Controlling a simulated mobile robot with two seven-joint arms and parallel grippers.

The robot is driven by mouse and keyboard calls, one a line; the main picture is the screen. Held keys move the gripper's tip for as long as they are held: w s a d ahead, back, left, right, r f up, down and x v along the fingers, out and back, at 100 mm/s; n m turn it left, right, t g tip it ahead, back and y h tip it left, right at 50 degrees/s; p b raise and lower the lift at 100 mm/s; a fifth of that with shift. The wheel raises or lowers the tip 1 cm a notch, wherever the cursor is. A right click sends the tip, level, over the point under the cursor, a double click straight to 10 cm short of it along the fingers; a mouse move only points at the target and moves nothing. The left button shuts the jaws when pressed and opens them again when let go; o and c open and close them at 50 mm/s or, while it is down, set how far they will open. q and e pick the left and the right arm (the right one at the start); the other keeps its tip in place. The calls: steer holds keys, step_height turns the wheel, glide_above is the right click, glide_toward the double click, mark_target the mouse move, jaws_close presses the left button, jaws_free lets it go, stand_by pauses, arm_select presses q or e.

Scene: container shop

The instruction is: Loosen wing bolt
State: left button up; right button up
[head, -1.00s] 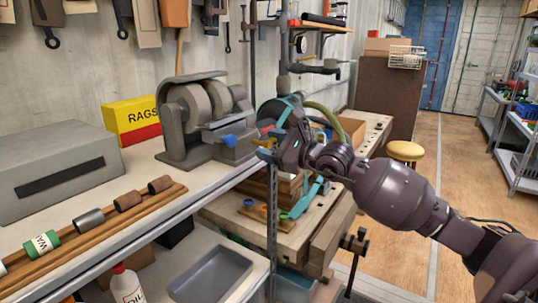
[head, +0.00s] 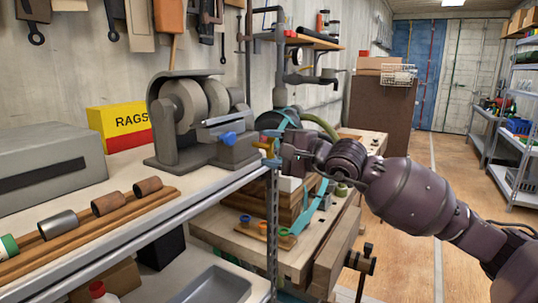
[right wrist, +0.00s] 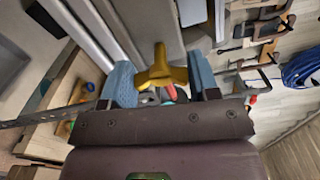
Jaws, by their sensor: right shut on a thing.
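A yellow wing bolt (head: 267,148) shows at the right end of the bench grinder (head: 180,158) in the head view. In the right wrist view the wing bolt (right wrist: 160,70) has its lobes between my two blue fingers. My right gripper (head: 275,150) reaches it from the right and is shut on it; the wrist body hides the exact contact. A blue knob (head: 228,138) sits on the grinder's front. My left gripper is not in view.
A metal shelf post (head: 272,225) stands just below my right gripper. A wooden workbench (head: 240,240) with a vise lies behind and below. A yellow rags box (head: 118,127) and wooden rail (head: 85,232) are on the left bench. The aisle floor at right is clear.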

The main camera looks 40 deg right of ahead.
steer(key=shift+f+n+b, duration=0.15)
steer(key=shift+n+b, duration=0.2)
steer(key=shift+n, duration=0.45)
steer(key=o, duration=0.9)
steer(key=shift+s, duration=0.1)
